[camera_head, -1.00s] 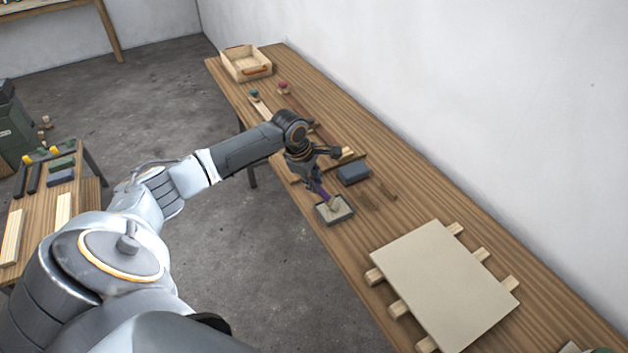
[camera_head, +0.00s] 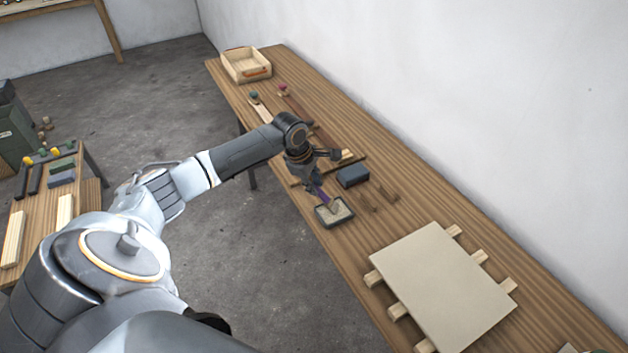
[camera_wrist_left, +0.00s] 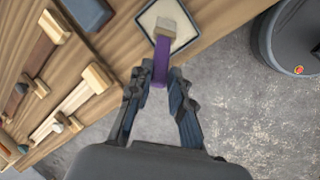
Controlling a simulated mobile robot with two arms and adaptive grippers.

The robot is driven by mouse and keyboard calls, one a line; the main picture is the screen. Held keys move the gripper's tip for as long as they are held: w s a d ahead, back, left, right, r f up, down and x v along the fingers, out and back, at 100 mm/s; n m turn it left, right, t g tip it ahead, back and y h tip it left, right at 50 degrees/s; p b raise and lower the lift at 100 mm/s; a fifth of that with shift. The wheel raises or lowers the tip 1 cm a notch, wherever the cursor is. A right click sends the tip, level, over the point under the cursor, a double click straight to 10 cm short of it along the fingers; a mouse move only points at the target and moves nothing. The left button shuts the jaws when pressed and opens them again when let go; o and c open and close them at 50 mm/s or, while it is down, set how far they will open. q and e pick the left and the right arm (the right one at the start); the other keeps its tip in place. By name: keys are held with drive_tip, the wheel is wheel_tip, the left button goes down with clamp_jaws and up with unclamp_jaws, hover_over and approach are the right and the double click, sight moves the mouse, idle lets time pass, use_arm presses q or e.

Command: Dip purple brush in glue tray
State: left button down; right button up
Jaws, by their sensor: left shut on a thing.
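My left gripper (camera_head: 312,184) is shut on the purple brush (camera_head: 322,194), above the front edge of the long bench. In the left wrist view the fingers (camera_wrist_left: 160,80) grip the brush's purple handle (camera_wrist_left: 160,62), and its pale head (camera_wrist_left: 165,30) points away over the tray. The glue tray (camera_head: 322,222) is a small dark-rimmed square with a pale inside, on the bench's front edge. It also shows in the left wrist view (camera_wrist_left: 187,40). The brush head overlaps the tray; I cannot tell whether it touches the glue. My right gripper is out of view.
A blue-grey block (camera_head: 353,175) lies just right of the gripper. A pale panel (camera_head: 440,285) rests on wooden battens nearer to me. Other brushes (camera_head: 258,100) and a wooden box (camera_head: 246,65) lie farther along the bench. The wall runs behind it.

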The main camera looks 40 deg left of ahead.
use_arm(q)
drive_tip(key=shift+r+p, duration=2.2)
drive_tip(key=shift+p, duration=0.15)
drive_tip(key=shift+r+p, duration=0.55)
drive_tip(key=shift+r, duration=0.5)
